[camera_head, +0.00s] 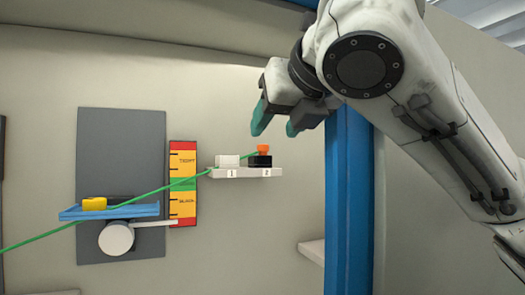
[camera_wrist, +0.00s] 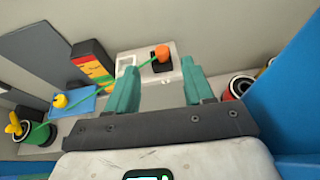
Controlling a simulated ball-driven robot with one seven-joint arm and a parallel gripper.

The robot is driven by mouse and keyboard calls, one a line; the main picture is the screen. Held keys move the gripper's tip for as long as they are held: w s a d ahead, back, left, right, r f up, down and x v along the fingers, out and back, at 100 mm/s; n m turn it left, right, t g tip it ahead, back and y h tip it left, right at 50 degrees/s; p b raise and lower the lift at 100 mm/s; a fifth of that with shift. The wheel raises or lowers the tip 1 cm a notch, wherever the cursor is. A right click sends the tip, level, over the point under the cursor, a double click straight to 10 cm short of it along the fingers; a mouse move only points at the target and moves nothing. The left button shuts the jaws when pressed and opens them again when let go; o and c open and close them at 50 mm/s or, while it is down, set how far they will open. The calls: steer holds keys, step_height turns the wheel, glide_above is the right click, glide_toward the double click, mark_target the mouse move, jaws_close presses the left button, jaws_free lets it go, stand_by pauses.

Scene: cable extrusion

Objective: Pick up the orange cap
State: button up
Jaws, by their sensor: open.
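The orange cap (camera_head: 263,148) sits on top of a small black block on a pale shelf, above the label 2. In the wrist view the orange cap (camera_wrist: 162,52) is upright, beyond and between my fingertips. A green cable (camera_head: 150,193) runs to it or just beside it. My gripper (camera_head: 274,124) has teal fingers and is above the shelf, apart from the cap. In the wrist view my gripper (camera_wrist: 158,72) is open, with nothing between the fingers.
A white block (camera_head: 227,161) stands left of the black block on the shelf (camera_head: 245,173). Further left are a striped gauge (camera_head: 183,185) and a blue tray (camera_head: 140,210) with a yellow piece (camera_head: 94,204). A blue post (camera_head: 348,200) stands to the right.

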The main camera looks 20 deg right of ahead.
mark_target(263, 149)
steer(key=shift+p+x, duration=0.7)
steer(key=shift+x, duration=2.25)
steer(key=shift+d, duration=0.1)
steer(key=shift+c, duration=0.2)
jaws_close()
